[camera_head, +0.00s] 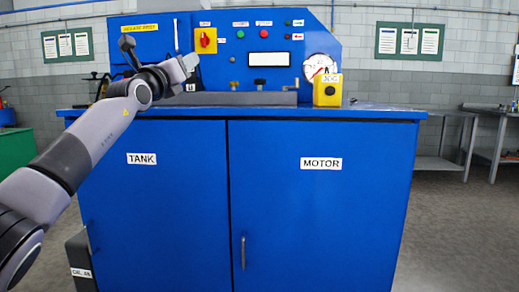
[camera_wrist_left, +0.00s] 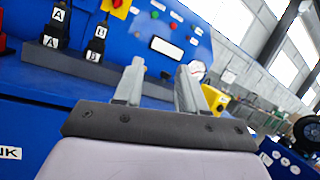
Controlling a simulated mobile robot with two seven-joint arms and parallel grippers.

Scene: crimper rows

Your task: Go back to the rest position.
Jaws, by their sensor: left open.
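My left arm reaches in from the left in the head view, and its gripper (camera_head: 188,62) is raised in front of the blue machine's (camera_head: 150,200) panel, above the worktop. In the left wrist view the two fingers of the left gripper (camera_wrist_left: 158,85) stand apart with nothing between them. The gripper is open and empty. My right gripper is in neither view.
A yellow box (camera_head: 327,90) stands on the worktop at the right, below a round gauge (camera_head: 318,66). A grey block (camera_head: 240,98) runs along the worktop. Black parts labelled A (camera_wrist_left: 55,28) and B (camera_wrist_left: 98,40) stand on it. Clear floor (camera_head: 450,230) lies right of the machine.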

